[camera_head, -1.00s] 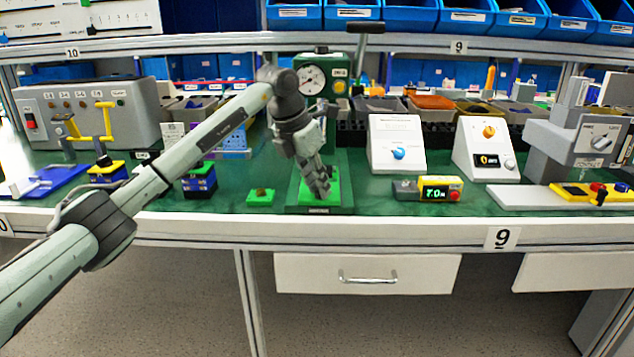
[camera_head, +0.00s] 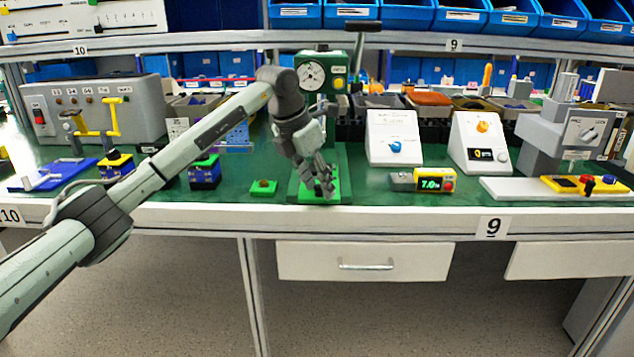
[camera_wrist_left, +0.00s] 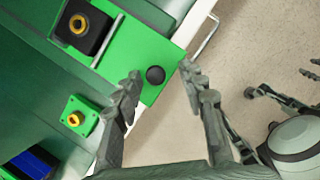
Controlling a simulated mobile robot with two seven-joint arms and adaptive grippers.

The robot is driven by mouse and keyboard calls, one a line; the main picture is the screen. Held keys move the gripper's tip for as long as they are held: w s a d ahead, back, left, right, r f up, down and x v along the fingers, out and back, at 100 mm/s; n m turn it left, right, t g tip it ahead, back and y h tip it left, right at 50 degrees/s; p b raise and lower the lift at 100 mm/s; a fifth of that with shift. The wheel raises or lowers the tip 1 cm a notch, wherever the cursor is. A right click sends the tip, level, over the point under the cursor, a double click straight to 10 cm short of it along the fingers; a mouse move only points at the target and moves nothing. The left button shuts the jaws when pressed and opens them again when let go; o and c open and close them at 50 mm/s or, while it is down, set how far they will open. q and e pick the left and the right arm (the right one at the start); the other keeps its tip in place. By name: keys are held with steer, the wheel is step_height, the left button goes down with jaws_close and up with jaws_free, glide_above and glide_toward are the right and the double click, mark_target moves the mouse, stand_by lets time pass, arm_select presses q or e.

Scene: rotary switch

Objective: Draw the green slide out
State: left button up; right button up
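The green slide (camera_head: 306,192) lies at the foot of the green press with a round gauge (camera_head: 311,76), close to the bench's front edge. In the left wrist view the slide (camera_wrist_left: 140,50) is a flat green plate with a black round knob (camera_wrist_left: 155,75) near its outer end and a black block with a brass ring (camera_wrist_left: 85,28) further in. My left gripper (camera_head: 325,187) hangs over the slide's front end. In the wrist view its fingers (camera_wrist_left: 160,76) are spread, with the knob between them in the picture; contact cannot be told. The right gripper is not in the head view; dark finger-like parts show at the wrist view's right edge.
A small green block with a brass ring (camera_head: 263,187) stands left of the slide, with blue-black blocks (camera_head: 204,172) beyond. A yellow display box (camera_head: 434,180) stands to the right. A white drawer with a handle (camera_head: 365,258) is below the bench edge.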

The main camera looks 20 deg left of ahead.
arm_select(q)
steer(key=shift+r, duration=0.1)
steer(key=v, duration=1.2)
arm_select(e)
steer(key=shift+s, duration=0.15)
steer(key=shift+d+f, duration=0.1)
